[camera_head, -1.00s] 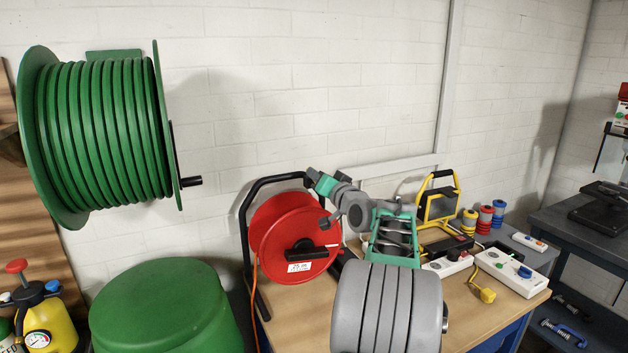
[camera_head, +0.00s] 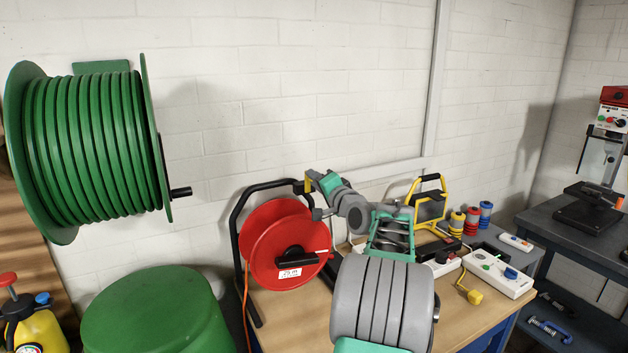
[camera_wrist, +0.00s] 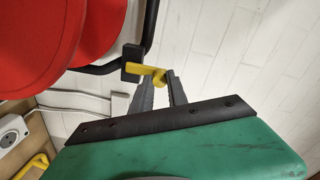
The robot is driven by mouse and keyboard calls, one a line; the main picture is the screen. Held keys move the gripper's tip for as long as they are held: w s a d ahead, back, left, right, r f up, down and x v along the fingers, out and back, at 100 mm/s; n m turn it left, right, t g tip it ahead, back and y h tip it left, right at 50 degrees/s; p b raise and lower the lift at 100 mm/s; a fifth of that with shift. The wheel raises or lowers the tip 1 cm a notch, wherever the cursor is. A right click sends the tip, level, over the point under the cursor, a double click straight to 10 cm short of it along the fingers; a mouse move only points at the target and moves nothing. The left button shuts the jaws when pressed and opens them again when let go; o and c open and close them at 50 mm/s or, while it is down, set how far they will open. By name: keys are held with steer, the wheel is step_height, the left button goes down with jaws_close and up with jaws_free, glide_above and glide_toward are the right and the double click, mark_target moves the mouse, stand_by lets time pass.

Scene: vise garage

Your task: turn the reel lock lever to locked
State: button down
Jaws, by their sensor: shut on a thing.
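The red cable reel (camera_head: 262,245) stands on the bench in a black tube frame (camera_head: 237,225). It also fills the upper left of the wrist view (camera_wrist: 35,35). The reel lock lever (camera_wrist: 133,54) is yellow and sits by a small black block (camera_wrist: 133,72) on the frame's tube. It shows as a small yellow patch at the frame's top right corner in the head view (camera_head: 308,186). My gripper (camera_wrist: 158,80) is at the lever, with its grey fingers on either side of the lever's end and shut on it. The fingertips are hard to see in the head view.
A large green hose reel (camera_head: 90,145) hangs on the wall at left, above a green drum (camera_head: 155,315). Right of my arm are a yellow work lamp (camera_head: 430,203), wire spools (camera_head: 471,221) and a white power strip (camera_head: 497,274). Bare bench top (camera_head: 310,315) lies in front of the red reel.

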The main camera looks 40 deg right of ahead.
steer(key=c, duration=1.3)
jaws_free()
steer(key=b+v, duration=0.2)
steer(key=v, duration=0.5)
steer(key=shift+s, duration=0.4)
steer(key=shift+a, duration=0.1)
